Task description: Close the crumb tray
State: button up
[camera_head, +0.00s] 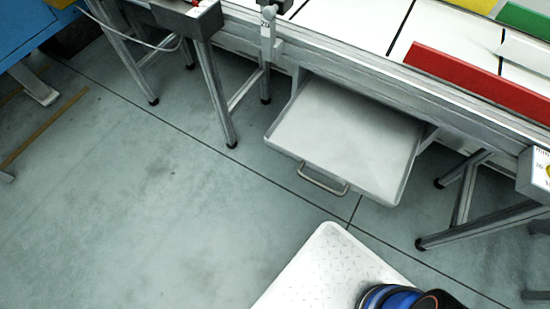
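The crumb tray (345,135) is a shallow light-grey metal drawer under the conveyor-like bench. It is pulled out toward me, and its back end goes in under the bench frame. Its inside looks empty. A bar handle (322,180) sits on its front edge. My gripper is not in view; nothing is seen touching the tray or the handle.
The bench (370,75) has metal legs on both sides of the tray. A red bar (480,85) lies along its top. A control box (539,172) is at the right edge. My white base top (325,265) is in front. Floor at left is clear.

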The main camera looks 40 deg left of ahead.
aim_at(369, 146)
jog(key=j+u, duration=0.3)
jog(key=u, duration=0.15)
jog(key=l+u, duration=0.25)
jog(key=u, duration=0.15)
jog(key=l+u, duration=0.25)
jog(key=u, duration=0.2)
jog(key=k+l+u, duration=0.15)
jog(key=u, duration=0.25)
jog(key=k+l, duration=0.1)
jog(key=l, duration=0.55)
jog(key=z, duration=0.05)
